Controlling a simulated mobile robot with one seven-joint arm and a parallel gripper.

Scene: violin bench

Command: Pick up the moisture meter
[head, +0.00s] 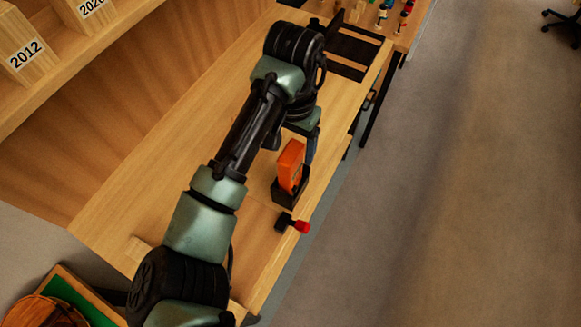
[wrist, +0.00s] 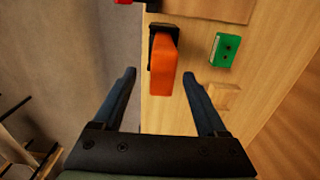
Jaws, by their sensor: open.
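An orange upright device (head: 290,165), which I take to be the moisture meter, stands in a black holder (head: 285,195) near the bench's edge. In the wrist view the orange device (wrist: 163,70) shows from above, with the black holder at its far end. My gripper (wrist: 159,76) is open and empty. Its two dark blue fingers lie to the left and right of the orange device in that view, with gaps on both sides. I cannot tell how far above it they are. In the head view my gripper (head: 312,147) is beside the device, partly hidden by my arm.
A small black item with a red end (head: 299,226) lies near the holder. The wrist view shows a green block-like item (wrist: 224,49) and a small wooden block (wrist: 224,96) to the right. Bottles (head: 383,12) stand at the far end. The bench (head: 150,170) is mostly clear.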

